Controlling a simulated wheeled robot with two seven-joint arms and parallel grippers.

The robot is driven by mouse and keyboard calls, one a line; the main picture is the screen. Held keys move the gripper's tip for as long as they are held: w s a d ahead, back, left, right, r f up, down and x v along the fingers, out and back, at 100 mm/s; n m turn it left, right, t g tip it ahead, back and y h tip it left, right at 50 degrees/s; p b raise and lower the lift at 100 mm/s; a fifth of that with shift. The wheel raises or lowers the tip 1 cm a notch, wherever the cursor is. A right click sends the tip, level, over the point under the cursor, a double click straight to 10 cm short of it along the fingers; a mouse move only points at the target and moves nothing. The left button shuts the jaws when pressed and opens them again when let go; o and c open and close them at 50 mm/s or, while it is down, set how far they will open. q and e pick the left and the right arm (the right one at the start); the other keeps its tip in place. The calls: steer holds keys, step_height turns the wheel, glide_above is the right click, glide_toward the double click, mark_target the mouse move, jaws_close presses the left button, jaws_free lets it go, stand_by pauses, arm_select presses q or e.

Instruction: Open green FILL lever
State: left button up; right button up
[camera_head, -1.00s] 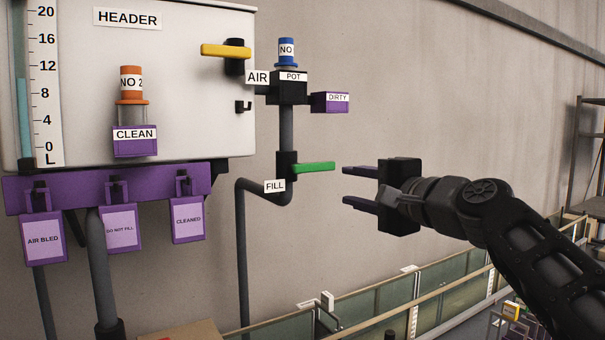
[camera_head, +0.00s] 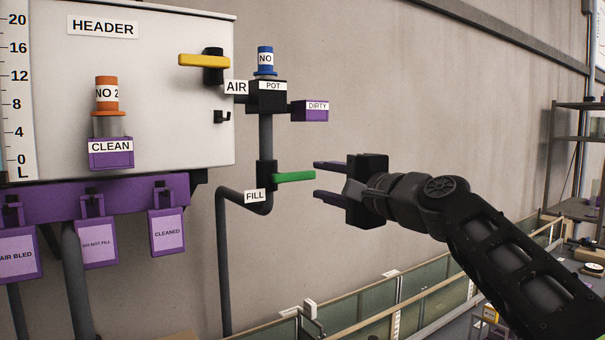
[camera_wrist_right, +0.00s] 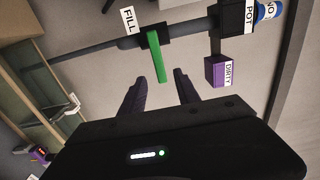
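The green FILL lever (camera_head: 294,177) sticks out horizontally to the right from a black valve body on the grey pipe, above the FILL label (camera_head: 255,196). My right gripper (camera_head: 316,180) is open and empty, its two purple fingers pointing left at the lever. The lever's free end lies at about the level of the fingertips, with a very small gap or none in the head view. In the right wrist view the lever (camera_wrist_right: 156,56) hangs ahead of the gripper (camera_wrist_right: 158,92), in line with the space between the fingers; contact is not visible. My left gripper is out of view.
Above the lever are the black POT block (camera_head: 267,97), a purple DIRTY box (camera_head: 310,111) and a blue-capped NO item (camera_head: 265,60). A yellow lever (camera_head: 204,61) is on the white HEADER tank (camera_head: 150,110). Purple tags hang below. The wall behind is bare.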

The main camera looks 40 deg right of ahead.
mark_target(305, 177)
steer(key=shift+w+p, duration=0.65)
steer(key=shift+w, duration=2.15)
steer(key=shift+w+d, duration=0.1)
steer(key=shift+w, duration=0.15)
jaws_close()
steer(key=shift+f, duration=0.1)
